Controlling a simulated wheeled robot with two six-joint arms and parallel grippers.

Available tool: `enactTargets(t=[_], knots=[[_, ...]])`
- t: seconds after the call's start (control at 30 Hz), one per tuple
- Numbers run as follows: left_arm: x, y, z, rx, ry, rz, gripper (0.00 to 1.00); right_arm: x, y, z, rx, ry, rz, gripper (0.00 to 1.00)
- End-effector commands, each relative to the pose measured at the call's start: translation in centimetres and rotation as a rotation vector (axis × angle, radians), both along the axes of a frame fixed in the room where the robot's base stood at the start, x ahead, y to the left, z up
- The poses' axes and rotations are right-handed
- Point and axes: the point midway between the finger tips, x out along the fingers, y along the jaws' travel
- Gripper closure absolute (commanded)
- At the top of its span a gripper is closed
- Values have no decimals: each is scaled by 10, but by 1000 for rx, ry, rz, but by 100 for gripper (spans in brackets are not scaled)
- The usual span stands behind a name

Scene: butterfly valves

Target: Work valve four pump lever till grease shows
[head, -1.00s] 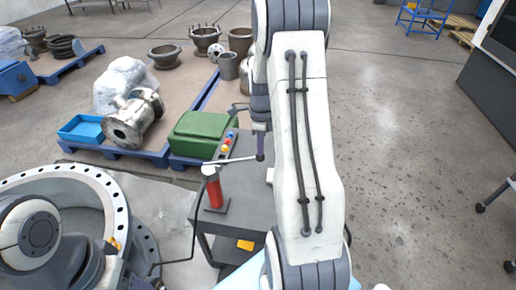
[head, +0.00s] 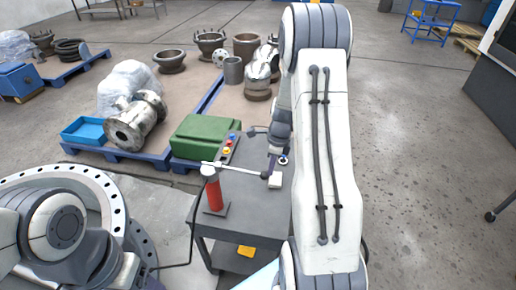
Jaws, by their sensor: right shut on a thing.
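The red grease pump (head: 214,193) stands upright on the grey cart (head: 240,210). Its pale lever (head: 236,168) runs from the white pump head to the right and slopes slightly down. My right gripper (head: 268,174) is shut on the lever's outer end, low over the cart top; its jaws are small and partly hidden. The large valve ring with bolt holes (head: 105,190) stands at the lower left, partly covered by my left arm. My left gripper's jaws do not show. A dark hose (head: 190,245) runs between the pump and the valve side. I cannot make out any grease.
A small white block (head: 275,181) and a strip with coloured buttons (head: 229,147) are on the cart. A green case (head: 205,137) and a metal valve body (head: 135,122) rest on a blue pallet behind. Open floor lies to the right of my right arm.

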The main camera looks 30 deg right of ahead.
Motion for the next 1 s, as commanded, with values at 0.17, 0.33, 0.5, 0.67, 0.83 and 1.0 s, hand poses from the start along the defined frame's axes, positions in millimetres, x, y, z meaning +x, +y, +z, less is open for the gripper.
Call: enactTargets(t=[0.17,0.33,0.5,0.67,0.83,1.0], knots=[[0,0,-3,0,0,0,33,-7,4,-11,10,22,4,100],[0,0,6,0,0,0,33,-8,3,-2,9,20,4,100],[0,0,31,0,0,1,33,-10,-3,26,5,11,3,100],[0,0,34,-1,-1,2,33,-14,-13,51,-4,-5,2,100],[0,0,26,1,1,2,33,-25,-24,87,-5,-6,4,100],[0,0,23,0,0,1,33,-33,-32,114,-4,-4,5,100]])
